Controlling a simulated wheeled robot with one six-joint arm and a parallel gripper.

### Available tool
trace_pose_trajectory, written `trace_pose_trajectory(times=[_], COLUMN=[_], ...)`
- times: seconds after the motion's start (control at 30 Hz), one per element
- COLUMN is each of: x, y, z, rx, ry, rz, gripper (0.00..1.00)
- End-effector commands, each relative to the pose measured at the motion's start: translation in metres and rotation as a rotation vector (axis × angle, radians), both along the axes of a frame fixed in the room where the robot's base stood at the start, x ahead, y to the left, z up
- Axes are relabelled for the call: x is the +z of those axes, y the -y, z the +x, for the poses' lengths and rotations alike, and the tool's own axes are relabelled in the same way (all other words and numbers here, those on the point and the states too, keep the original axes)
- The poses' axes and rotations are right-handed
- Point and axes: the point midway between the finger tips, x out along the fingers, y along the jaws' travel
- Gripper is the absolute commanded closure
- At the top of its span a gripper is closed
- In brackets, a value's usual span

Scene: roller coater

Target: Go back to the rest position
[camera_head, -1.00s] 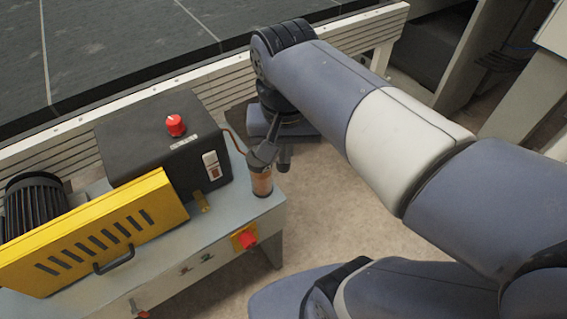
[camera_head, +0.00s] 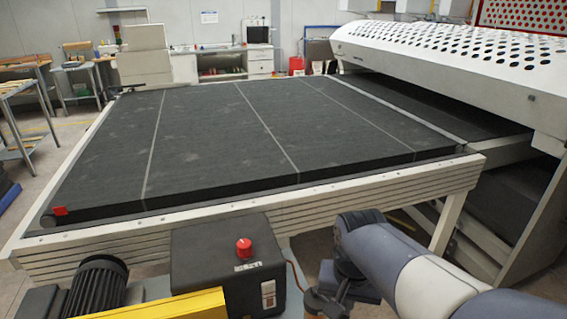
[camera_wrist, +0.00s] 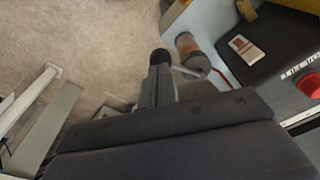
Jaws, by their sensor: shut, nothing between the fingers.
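My gripper (camera_wrist: 160,85) shows in the wrist view with its fingers together and nothing between them. It points down over the floor, beside a small cylinder with an orange-brown band (camera_wrist: 188,46). I cannot tell whether they touch. In the head view my gripper is partly cut off at the bottom edge, right of the black control box (camera_head: 225,270). My arm comes in from the lower right. The cylinder is out of the head view.
The box's red knob (camera_head: 243,247) stands up near my arm. Behind it is a large dark conveyor bed (camera_head: 215,130) with a pale ribbed frame. A white perforated machine cover (camera_head: 440,60) is at right. A yellow guard (camera_head: 170,305) and black motor (camera_head: 98,285) are at lower left.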

Motion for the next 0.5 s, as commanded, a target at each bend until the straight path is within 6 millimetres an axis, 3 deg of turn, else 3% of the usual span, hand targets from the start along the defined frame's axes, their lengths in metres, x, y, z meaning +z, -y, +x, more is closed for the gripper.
trace_pose_trajectory(times=[0.03,0.2,0.5], x=[0.012,0.027,0.036], y=[0.0,-0.001,-0.001], z=[-0.001,-0.003,-0.004], rx=[0.001,0.001,0.0], ry=[0.002,0.003,0.002], rz=[0.0,0.0,0.0], gripper=[1.0,1.0,1.0])
